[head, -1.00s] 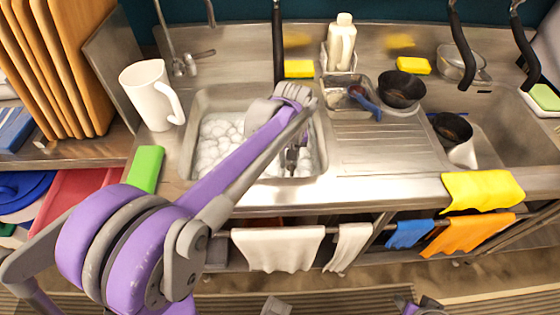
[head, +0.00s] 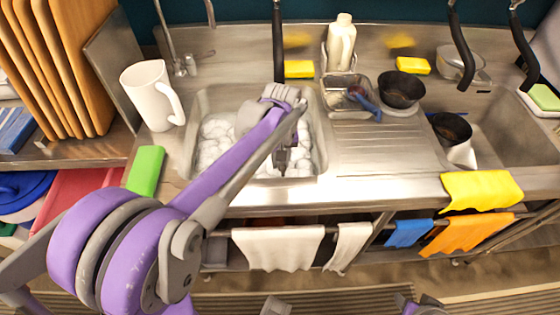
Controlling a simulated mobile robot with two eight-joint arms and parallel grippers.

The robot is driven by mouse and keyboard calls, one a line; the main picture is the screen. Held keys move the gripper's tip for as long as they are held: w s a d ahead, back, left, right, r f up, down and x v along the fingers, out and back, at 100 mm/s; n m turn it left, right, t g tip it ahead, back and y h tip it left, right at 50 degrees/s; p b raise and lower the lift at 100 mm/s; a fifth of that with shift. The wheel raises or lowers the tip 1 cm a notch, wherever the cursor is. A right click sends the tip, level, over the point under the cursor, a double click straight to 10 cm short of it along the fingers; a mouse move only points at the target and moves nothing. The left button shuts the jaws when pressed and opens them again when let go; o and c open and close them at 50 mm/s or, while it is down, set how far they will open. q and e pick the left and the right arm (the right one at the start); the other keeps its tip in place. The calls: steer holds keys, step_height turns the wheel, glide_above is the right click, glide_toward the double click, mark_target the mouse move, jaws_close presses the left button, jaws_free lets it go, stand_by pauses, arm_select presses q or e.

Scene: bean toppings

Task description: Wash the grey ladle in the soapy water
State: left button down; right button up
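The soapy water, thick with white foam (head: 215,140), fills the left sink basin (head: 190,165). My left arm reaches over it from the left. My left gripper (head: 281,168) points down into the right part of the basin, at the foam. Its fingertips are small and dark here, and I cannot tell whether they are open or hold anything. I cannot make out a grey ladle; the arm covers part of the basin. My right gripper is not clearly visible; only pieces of my body show at the bottom edge.
A white pitcher (head: 148,95) stands left of the basin, and a green block (head: 146,170) lies at its front left. A glass container (head: 345,100) with a blue-handled item and a black bowl (head: 401,90) stand right. A soap bottle (head: 341,45) stands behind. The ribbed drainboard (head: 385,150) is clear.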

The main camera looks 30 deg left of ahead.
arm_select(q)
steer(key=shift+w+d+p, duration=0.15)
steer(key=shift+w+d, duration=0.15)
steer(key=shift+d, duration=0.2)
steer(key=shift+w+d+p, duration=0.15)
steer(key=shift+w+d, duration=0.15)
steer(key=shift+d, duration=0.2)
arm_select(e)
steer(key=shift+r, duration=0.35)
stand_by(0.3)
